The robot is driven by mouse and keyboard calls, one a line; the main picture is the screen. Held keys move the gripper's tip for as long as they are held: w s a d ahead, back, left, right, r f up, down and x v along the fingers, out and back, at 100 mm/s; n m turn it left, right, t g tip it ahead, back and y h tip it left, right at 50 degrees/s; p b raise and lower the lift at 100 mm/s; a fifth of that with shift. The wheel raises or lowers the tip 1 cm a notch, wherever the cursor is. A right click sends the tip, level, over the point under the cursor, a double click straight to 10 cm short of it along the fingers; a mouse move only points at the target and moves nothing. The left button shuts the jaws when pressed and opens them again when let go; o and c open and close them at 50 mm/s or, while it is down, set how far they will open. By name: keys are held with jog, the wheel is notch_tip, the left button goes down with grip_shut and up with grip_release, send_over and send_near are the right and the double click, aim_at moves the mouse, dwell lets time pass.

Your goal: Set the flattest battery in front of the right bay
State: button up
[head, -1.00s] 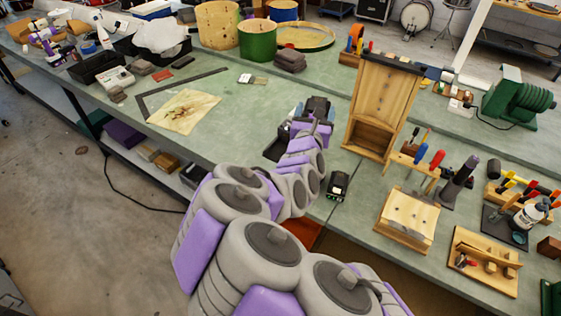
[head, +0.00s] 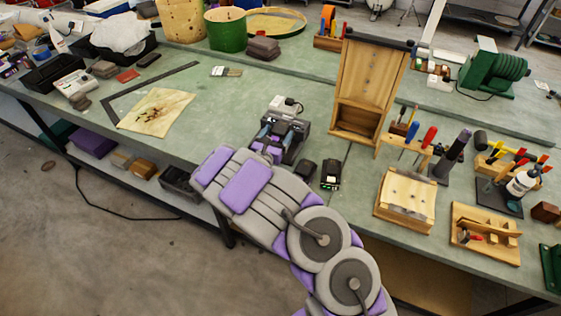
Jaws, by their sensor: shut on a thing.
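My gripper (head: 280,131), dark with blue-grey parts, is over the bench at the middle of the head view. It is shut on a dark block, apparently a battery, mostly hidden by the jaws and wrist. A grey and white device (head: 287,104), perhaps the charger, shows just beyond the gripper; its bays cannot be made out. A black battery (head: 331,174) with small light and green marks lies near the bench's front edge, right of my gripper. A smaller black block (head: 305,170) lies just left of that battery. Charge levels are too small to read.
A tall wooden case (head: 366,92) stands to the right behind the gripper. A wooden box (head: 406,201) and tool rack (head: 404,150) stand further right. A stained cloth (head: 157,110) and a black square (head: 128,105) lie left. Bench between cloth and gripper is largely clear.

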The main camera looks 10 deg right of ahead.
jog(key=shift+a+f, duration=0.1)
jog(key=shift+f, duration=0.3)
jog(key=f, duration=0.2)
jog(key=d+f+b, duration=0.1)
jog(key=f, duration=0.2)
jog(key=shift+d+f, duration=0.15)
jog(key=shift+f, duration=0.15)
jog(key=f, duration=0.2)
jog(key=a+f+b, duration=0.1)
jog(key=f, duration=0.1)
jog(key=o, duration=1.3)
jog(key=shift+d, duration=0.2)
jog(key=shift+a, duration=0.1)
